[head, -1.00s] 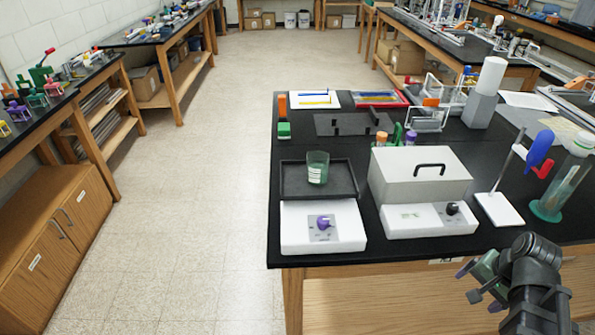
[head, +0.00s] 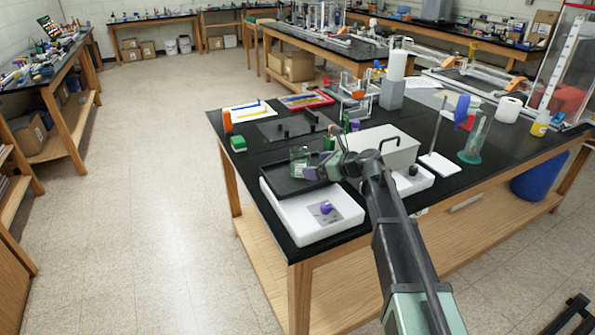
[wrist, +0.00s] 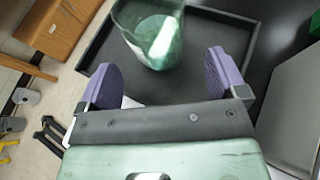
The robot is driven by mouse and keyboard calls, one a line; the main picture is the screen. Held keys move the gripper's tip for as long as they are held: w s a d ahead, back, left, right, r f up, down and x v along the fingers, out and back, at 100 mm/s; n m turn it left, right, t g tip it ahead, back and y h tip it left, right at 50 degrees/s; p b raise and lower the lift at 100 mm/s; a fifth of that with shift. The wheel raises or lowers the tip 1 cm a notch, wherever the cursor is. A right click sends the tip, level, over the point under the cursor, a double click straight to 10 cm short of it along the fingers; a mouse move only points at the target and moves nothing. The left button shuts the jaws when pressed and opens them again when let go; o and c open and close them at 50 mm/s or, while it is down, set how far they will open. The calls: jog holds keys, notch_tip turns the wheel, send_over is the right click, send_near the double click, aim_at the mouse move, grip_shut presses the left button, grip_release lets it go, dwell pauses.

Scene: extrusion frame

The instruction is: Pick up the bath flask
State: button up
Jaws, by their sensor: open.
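The bath flask (head: 299,158), a clear green-tinted glass vessel with a white label, stands upright in the black tray (head: 275,184) of a white device. In the wrist view the flask (wrist: 150,38) is just ahead of the purple finger pads, nearer the left one, its top cut off by the picture edge. My gripper (head: 318,169) is open and empty at the flask's right side in the head view. In the wrist view my gripper (wrist: 163,72) shows a clear gap between its fingers. Whether a fingertip touches the glass I cannot tell.
The white device (head: 318,213) has a purple knob at its front. A grey lidded box (head: 388,150) with a black handle stands close to the right of my gripper. A green block (head: 238,143) and a dark plate (head: 280,128) lie behind the tray. The floor left of the table is clear.

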aim_at(302, 166)
jog(key=shift+w+a+f, duration=0.15)
jog(key=shift+a+f, duration=0.05)
jog(key=shift+a, duration=0.15)
jog(key=b+x, duration=0.2)
jog(key=x, duration=0.3)
jog(key=shift+a, duration=0.1)
jog(key=shift+r, duration=0.1)
jog(key=c, duration=1.1)
jog(key=shift+o, duration=0.2)
jog(key=shift+r+p, duration=0.1)
jog(key=shift+p, duration=0.2)
notch_tip(302, 166, up, 20)
jog(key=p, duration=1.9)
jog(key=shift+p, duration=0.4)
